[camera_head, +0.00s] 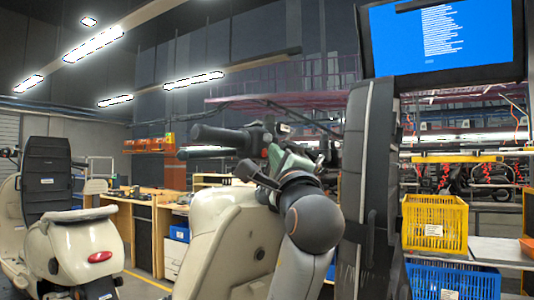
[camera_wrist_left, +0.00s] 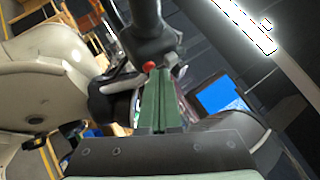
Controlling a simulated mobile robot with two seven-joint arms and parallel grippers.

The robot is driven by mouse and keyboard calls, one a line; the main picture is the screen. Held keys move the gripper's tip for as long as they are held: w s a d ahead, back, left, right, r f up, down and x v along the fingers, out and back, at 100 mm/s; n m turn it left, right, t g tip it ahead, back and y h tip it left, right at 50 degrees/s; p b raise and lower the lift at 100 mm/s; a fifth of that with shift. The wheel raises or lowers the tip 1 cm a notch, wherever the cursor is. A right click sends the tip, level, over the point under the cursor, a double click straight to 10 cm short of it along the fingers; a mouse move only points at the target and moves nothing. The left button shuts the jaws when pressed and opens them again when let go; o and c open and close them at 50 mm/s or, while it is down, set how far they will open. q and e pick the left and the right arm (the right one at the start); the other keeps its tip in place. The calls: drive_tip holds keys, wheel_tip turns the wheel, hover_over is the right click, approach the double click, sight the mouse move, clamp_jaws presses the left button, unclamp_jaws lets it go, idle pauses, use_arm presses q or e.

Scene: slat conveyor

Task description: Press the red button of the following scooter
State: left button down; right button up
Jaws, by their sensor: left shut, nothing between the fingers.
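A cream scooter (camera_head: 222,245) stands in the middle of the head view, with a black handlebar grip (camera_head: 228,136) on top. My left gripper (camera_head: 278,152) is at the handlebar, its green fingers partly hidden by handlebar parts and my own wrist. In the left wrist view the green fingers (camera_wrist_left: 160,74) are shut together and empty. The red button (camera_wrist_left: 149,66) shows right at their tips, beside the black handlebar grip (camera_wrist_left: 147,18). I cannot tell whether the tips touch it. My right gripper is not in view.
Another cream scooter (camera_head: 80,245) with a red tail light stands at the left. A dark post with a blue screen (camera_head: 443,38) rises close to the right of the handlebar. A yellow crate (camera_head: 435,222) and a blue crate (camera_head: 453,281) stand at the right.

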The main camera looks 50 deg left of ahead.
use_arm(q)
drive_tip(key=shift+a, duration=0.15)
idle(0.5)
drive_tip(key=shift+w+d, duration=0.1)
drive_tip(key=shift+d, duration=0.7)
drive_tip(key=d, duration=0.1)
drive_tip(key=d+p, duration=0.1)
drive_tip(key=d, duration=0.1)
drive_tip(key=w+d, duration=0.1)
drive_tip(key=d, duration=0.1)
idle(0.9)
